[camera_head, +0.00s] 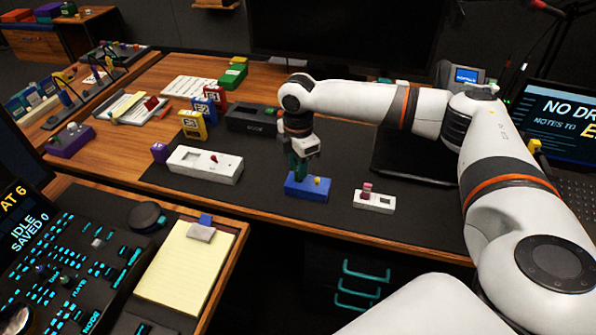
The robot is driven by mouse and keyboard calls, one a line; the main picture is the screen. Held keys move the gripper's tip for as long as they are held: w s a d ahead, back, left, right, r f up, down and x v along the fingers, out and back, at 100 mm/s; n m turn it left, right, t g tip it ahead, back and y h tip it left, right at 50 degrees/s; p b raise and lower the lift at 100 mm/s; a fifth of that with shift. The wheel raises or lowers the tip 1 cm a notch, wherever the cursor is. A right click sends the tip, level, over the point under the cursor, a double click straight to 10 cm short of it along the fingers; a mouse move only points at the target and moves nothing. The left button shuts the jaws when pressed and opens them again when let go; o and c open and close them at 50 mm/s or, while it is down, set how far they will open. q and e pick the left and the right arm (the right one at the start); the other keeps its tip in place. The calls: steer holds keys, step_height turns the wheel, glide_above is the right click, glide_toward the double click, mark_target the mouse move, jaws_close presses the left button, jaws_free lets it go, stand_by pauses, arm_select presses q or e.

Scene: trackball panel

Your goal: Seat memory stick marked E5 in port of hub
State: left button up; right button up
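My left gripper is out of view.
A white box (205,165) with a red knob lies left on the mat (260,205), a small white box (374,200) with a pink knob to the right. A notepad (185,265) lies in front.

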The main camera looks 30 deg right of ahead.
jaws_close()
steer(key=shift+r, duration=0.15)
